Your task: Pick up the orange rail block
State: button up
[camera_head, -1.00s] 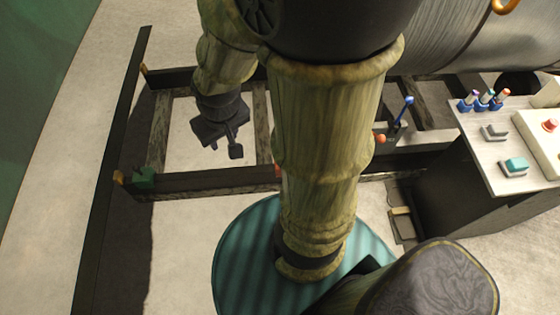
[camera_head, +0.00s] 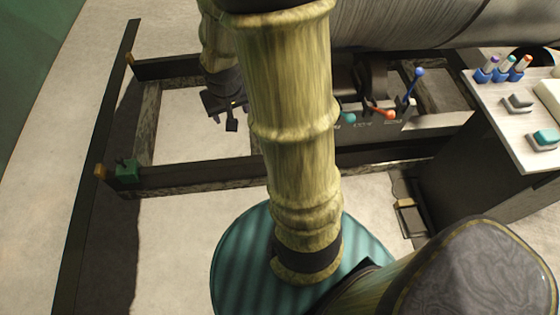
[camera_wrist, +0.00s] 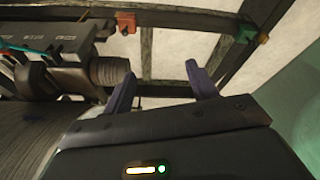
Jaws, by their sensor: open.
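The orange rail block (camera_wrist: 126,22) is a small red-orange block on the dark rail at the top of the wrist view. In the head view my arm seems to hide it. My gripper (camera_head: 224,117) is open and empty over the left bay of the dark frame, beyond the front rail. In the wrist view the two fingers of my gripper (camera_wrist: 160,72) stand apart with nothing between them. The orange block lies beyond the fingertips, up and left, apart from them.
A green block (camera_head: 127,170) sits at the front rail's left end; it also shows in the wrist view (camera_wrist: 245,33). Small orange-brown pieces (camera_head: 100,171) mark the long left rail. A lever panel (camera_head: 372,128), large drum (camera_head: 400,25) and desk (camera_head: 510,120) stand right.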

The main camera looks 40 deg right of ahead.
jog(key=w+d+f+m+b, duration=0.2)
jog(key=d+f+b, duration=0.5)
jog(key=f+b, duration=0.3)
jog(key=w+d+f+m+h+b, duration=0.1)
jog(key=d+f+b, duration=0.6)
jog(key=f, duration=0.9)
jog(key=w+d+f+m+h+b, duration=0.1)
jog(key=w+d+f+b, duration=0.3)
jog(key=f+b, duration=0.9)
jog(key=d+f+m, duration=0.1)
jog(key=d, duration=0.2)
jog(key=shift+w+d+m, duration=0.2)
jog(key=shift+w+m, duration=0.1)
jog(key=shift+m, duration=0.1)
jog(key=b+x, duration=0.6)
jog(key=x, duration=0.5)
jog(key=shift+w+f, duration=0.15)
jog(key=shift+f, duration=0.05)
jog(key=shift+w+d+f, duration=0.2)
jog(key=shift+f, duration=0.1)
